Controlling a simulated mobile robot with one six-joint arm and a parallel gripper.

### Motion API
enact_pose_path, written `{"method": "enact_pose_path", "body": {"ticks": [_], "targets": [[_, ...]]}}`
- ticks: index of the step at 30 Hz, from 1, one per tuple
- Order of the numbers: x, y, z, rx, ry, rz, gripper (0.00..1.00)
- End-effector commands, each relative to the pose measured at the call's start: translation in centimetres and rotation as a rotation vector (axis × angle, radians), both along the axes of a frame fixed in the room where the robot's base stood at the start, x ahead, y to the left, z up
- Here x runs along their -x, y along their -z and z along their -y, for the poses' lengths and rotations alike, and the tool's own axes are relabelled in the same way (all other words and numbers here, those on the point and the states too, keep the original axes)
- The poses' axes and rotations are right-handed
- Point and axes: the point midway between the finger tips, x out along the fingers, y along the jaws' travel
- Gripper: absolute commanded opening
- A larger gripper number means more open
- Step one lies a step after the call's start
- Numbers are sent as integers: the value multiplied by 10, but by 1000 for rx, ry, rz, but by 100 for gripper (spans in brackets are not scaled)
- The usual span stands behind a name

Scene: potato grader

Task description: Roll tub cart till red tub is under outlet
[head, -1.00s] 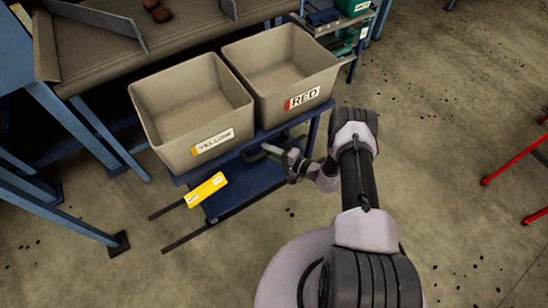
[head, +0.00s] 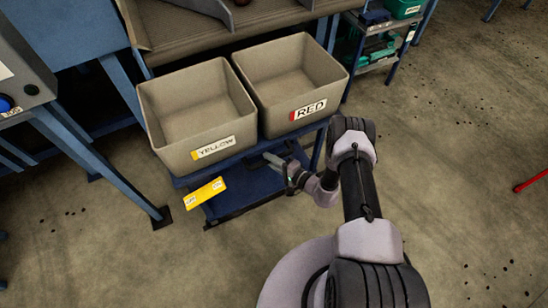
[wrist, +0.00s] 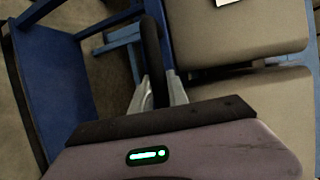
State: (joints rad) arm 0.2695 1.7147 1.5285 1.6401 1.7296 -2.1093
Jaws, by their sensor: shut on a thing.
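The tub cart (head: 262,191) is a low blue trolley carrying two open beige tubs side by side. The red tub (head: 273,110), labelled RED, is on the right. The yellow tub (head: 177,143), labelled YELLOW, is on the left. Both look empty. My gripper (head: 287,168) is shut on the cart's black handle (wrist: 152,60), at the cart's near side; the wrist view shows the bar between the fingers (wrist: 157,95). The grader table's edge (head: 190,48) runs behind the tubs. I cannot clearly make out an outlet in these views.
A blue frame leg (head: 125,188) with a foot plate stands left of the cart. A grey control box (head: 22,88) is at the far left. A shelf with green bins (head: 378,45) stands at back right. A red leg (head: 530,180) is at far right. Floor in front is clear.

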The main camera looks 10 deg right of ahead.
Motion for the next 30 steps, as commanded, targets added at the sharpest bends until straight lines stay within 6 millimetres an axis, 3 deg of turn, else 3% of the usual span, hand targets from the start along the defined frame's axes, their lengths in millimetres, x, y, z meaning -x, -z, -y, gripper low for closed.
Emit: {"method": "enact_pose_path", "body": {"ticks": [14, 15, 18, 30], "targets": [[2, 0, -4, -1, -3, -2, 0], [2, 0, -4, -1, -3, -2, 24], [2, 0, -4, -1, -2, -1, 41], [8, -3, 5, -1, 2, -3, 41]]}}
